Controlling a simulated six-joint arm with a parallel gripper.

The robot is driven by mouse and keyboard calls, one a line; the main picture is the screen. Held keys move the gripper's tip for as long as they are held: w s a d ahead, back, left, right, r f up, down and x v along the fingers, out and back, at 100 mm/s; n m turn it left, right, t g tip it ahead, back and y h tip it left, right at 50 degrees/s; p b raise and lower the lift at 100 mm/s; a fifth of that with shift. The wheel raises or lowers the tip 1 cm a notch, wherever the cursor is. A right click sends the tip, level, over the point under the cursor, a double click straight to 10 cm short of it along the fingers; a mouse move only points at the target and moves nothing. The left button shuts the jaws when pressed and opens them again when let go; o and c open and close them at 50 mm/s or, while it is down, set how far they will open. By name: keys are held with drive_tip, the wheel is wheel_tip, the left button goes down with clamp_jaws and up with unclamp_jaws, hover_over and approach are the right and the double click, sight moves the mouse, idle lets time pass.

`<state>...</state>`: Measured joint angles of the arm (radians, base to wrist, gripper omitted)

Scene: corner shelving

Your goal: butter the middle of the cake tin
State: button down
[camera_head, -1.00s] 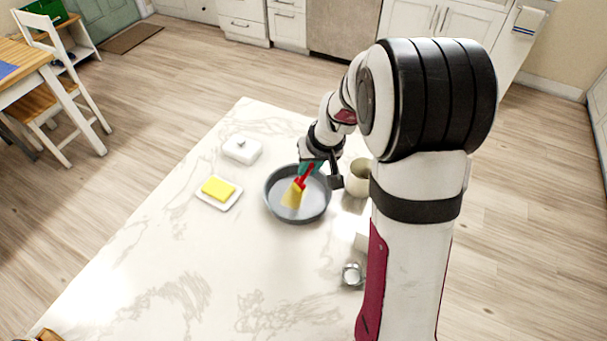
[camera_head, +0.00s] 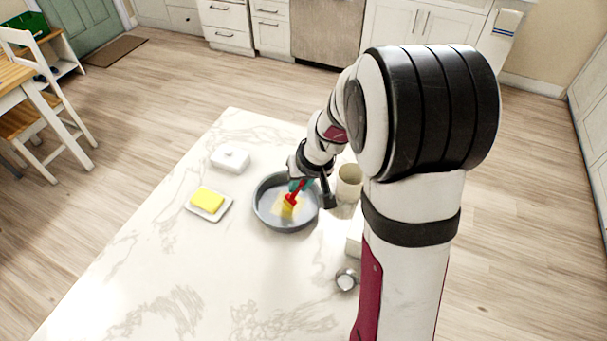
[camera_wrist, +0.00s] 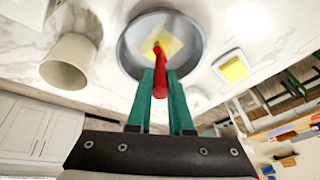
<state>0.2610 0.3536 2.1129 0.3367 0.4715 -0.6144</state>
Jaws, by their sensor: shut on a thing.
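The grey round cake tin (camera_head: 259,212) stands on the marble counter; it also shows in the wrist view (camera_wrist: 126,55). A red brush (camera_head: 292,198) with yellow bristles is in the tin, its bristle end low at the middle of the floor. A yellow smear (camera_head: 279,207) shows on the floor around the bristles; contact there is hard to make out. My gripper (camera_head: 299,185) is above the tin's far right part. In the wrist view, its teal fingers (camera_wrist: 161,85) are shut on the red handle. Yellow butter (camera_head: 207,199) sits on a white dish left of the tin.
A white lid (camera_head: 230,159) lies behind the butter dish. A beige cup (camera_head: 349,183) stands close to the tin's right side. A white block (camera_head: 354,244) and a small metal item (camera_head: 346,280) are near my arm. The counter's front left is clear.

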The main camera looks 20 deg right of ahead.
drive_tip(key=shift+w+d, duration=1.3)
drive_tip(key=shift+d, duration=0.9)
wheel_tip(320, 180, up, 8)
idle(0.8)
